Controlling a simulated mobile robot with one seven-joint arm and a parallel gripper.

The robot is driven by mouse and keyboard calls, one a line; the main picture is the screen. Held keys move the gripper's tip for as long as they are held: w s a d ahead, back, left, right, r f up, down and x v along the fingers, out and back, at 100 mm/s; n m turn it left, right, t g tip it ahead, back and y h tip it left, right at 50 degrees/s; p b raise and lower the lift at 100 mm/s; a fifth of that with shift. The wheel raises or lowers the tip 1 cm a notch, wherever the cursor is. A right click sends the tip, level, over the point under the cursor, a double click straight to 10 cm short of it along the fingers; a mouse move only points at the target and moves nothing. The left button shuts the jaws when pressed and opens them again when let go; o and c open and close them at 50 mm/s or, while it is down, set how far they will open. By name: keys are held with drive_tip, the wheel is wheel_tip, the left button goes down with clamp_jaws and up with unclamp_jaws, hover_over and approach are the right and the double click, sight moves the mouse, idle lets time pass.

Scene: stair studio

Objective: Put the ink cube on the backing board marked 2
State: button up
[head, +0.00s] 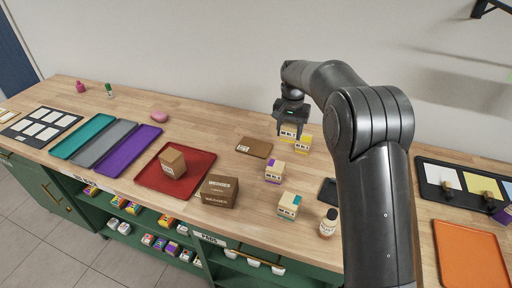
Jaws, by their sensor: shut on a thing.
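My gripper (290,121) is shut on a small cream ink cube (288,131) at the back of the wooden counter. Its fingers hide part of the cube, and I cannot tell whether it touches the counter. A cream cube with yellow (303,145) is close beside it, lower right. A flat brown board (256,146) with a small pale label lies left of my gripper. The label is too small to read, so I cannot tell which board is marked 2.
A red tray (201,186) holds a brown box (172,162); another brown box (219,191) stands at its right. A bottle (328,223) and dark flat item (327,191) are near my arm. An orange tray (471,255) lies right. Counter between brown board and red tray is clear.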

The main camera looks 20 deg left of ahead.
hover_over(259, 154)
wheel_tip(259, 154, down, 6)
drive_tip(key=shift+s+f, duration=0.1)
drive_tip(key=shift+f, duration=2.1)
drive_tip(key=shift+f, duration=0.1)
drive_tip(key=o, duration=1)
wheel_tip(259, 154, up, 12)
drive_tip(key=shift+r, duration=0.1)
